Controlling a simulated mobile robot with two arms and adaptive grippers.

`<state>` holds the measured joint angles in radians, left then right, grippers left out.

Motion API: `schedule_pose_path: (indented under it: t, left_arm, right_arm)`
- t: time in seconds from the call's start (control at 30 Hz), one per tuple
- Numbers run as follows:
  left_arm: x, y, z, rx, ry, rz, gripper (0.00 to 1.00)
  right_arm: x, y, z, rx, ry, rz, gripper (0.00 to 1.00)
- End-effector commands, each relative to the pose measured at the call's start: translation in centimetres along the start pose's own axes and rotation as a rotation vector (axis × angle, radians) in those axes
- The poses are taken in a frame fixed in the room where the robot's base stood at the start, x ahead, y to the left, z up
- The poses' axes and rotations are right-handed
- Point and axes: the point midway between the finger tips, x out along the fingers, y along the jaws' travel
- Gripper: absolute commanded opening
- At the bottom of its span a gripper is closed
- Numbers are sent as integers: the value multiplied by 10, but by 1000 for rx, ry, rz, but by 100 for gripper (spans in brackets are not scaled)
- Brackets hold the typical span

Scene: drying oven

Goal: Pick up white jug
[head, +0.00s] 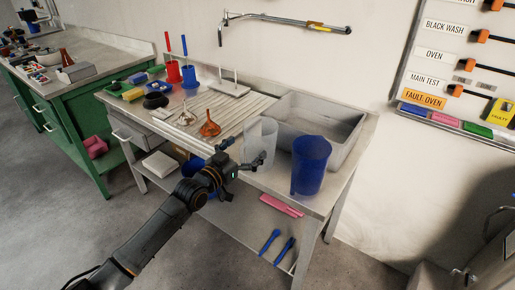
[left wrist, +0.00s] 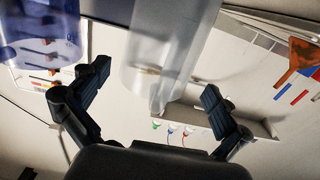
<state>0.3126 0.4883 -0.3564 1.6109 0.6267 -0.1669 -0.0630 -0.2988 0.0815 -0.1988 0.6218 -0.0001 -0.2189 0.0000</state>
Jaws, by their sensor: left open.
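The white jug (head: 262,134) is translucent and stands upright on the worktop, in front of the grey sink. My left gripper (head: 243,154) is open at its near side, low against the jug in the picture. In the left wrist view, the white jug (left wrist: 170,45) shows between and beyond the spread fingers of my left gripper (left wrist: 155,88). No grip on it shows, and I cannot tell whether a finger touches it. The jug's lower part is partly hidden by the gripper in the head view. My right gripper is not in view.
A blue jug (head: 310,164) stands close to the right of the white jug. The grey sink (head: 335,122) lies behind both. An orange funnel (head: 210,128) sits to the left on the ribbed drainer. A lower shelf holds pink and blue items.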

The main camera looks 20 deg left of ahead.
Motion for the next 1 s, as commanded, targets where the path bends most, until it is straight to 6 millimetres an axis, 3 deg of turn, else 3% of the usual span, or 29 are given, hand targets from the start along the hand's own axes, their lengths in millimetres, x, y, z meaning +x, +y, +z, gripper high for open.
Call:
schedule_pose_path:
  t: [0.2, 0.47, 0.57, 0.9, 1.0]
  left_arm:
    - [28, 0, -1, 0, 0, 0, 100]
    - [31, 0, -1, 1, 0, 0, 100]
    - [31, 0, -1, 1, 0, 0, 84]
    - [31, 0, -1, 1, 0, 0, 14]
    - [31, 0, -1, 1, 0, 0, 0]
  right_arm:
    - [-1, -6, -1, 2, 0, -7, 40]
    - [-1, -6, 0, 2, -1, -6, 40]
    - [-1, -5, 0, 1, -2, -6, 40]
    - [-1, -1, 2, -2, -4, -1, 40]
    - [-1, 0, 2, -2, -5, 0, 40]
